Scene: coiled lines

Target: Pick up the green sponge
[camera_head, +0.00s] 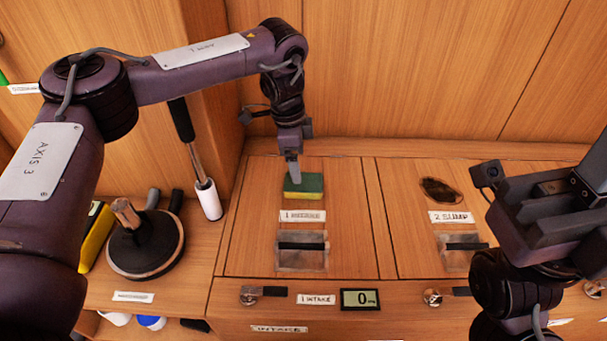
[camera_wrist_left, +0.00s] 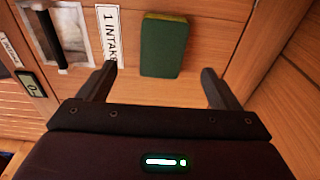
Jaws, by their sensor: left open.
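The green sponge (camera_head: 304,187) has a dark green top and a yellow lower layer. It lies on the wooden panel just behind the "1 INTAKE" label (camera_head: 302,216). In the left wrist view the sponge (camera_wrist_left: 163,46) shows between and beyond the two fingers. My left gripper (camera_head: 294,178) points down over the sponge's left part in the head view, and its fingers are open in the wrist view (camera_wrist_left: 160,80). I cannot tell whether a finger touches the sponge. My right gripper (camera_head: 568,225) is at the right edge, away from the sponge, its jaw state unclear.
A recessed handle (camera_head: 302,247) lies in front of the label. A "2 SUMP" panel with a dark oval hole (camera_head: 440,191) is to the right. A round black-based object (camera_head: 146,244) and a white-ended tool (camera_head: 208,199) stand left. A wooden wall (camera_head: 400,70) rises behind.

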